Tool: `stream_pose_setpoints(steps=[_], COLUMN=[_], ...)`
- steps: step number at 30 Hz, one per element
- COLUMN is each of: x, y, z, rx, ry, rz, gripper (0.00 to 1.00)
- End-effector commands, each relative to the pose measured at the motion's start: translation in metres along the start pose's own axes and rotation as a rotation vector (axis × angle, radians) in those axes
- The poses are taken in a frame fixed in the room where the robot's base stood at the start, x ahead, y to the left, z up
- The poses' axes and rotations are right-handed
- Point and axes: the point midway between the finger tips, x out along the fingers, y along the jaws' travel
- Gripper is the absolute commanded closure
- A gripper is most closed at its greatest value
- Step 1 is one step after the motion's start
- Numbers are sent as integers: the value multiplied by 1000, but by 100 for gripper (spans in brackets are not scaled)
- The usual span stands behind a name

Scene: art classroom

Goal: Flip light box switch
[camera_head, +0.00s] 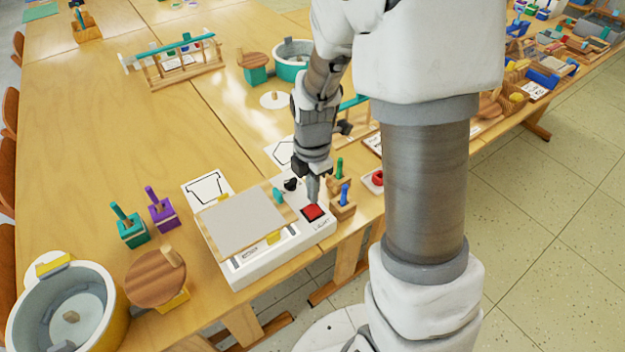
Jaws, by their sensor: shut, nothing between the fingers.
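The light box (258,262) is a white box lying near the front edge of the wooden table, with a grey panel (243,222) on top. A red square switch (313,213) sits in a dark frame at its right end, beside small lettering. My gripper (313,200) points down just above the red switch, with its fingers shut and empty. The fingertips overlap the switch's far edge in this view; I cannot tell whether they touch it. A black knob (291,184) and a teal knob (277,195) are beside the gripper on the far side of the box.
Small wooden blocks with a blue peg (344,195) and a green peg (339,167) stand close right of the switch. A purple stand (161,212), a teal stand (131,230) and a round tub (62,312) are to the left. The table's far left middle is clear.

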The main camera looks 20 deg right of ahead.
Motion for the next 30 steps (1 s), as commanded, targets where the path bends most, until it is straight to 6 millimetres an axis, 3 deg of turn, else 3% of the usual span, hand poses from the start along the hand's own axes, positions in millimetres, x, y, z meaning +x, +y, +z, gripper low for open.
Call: stream_pose_setpoints(steps=[30], x=[8], y=[-2], z=[0], rx=[1], ry=[1], rz=[-44], gripper=[100])
